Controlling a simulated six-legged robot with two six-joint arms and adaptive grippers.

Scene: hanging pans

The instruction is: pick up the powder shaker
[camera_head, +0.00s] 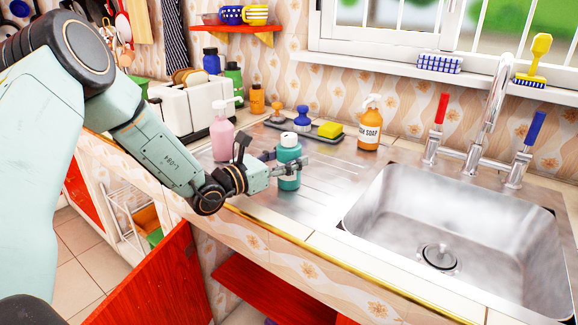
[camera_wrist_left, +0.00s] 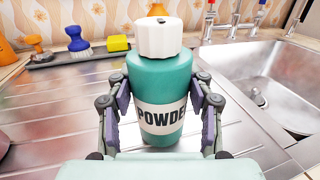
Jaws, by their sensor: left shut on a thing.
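The powder shaker (camera_head: 289,168) is a teal bottle with a white cap and a pale label. It stands upright at the drainboard left of the sink; I cannot tell whether its base touches the metal. My left gripper (camera_head: 285,163) reaches it from the left, with its fingers around the body. In the left wrist view the shaker (camera_wrist_left: 157,85) is centred, its label reading "POWDE", between the two finger pads of my left gripper (camera_wrist_left: 160,113), which is shut on it. My right gripper is not in view.
The steel sink (camera_head: 375,200) lies to the right, with a tap (camera_head: 490,120) behind it. A pink pump bottle (camera_head: 222,135) stands behind my left gripper. A tray with brushes and a yellow sponge (camera_head: 330,130) and an orange soap bottle (camera_head: 370,125) stand behind the shaker.

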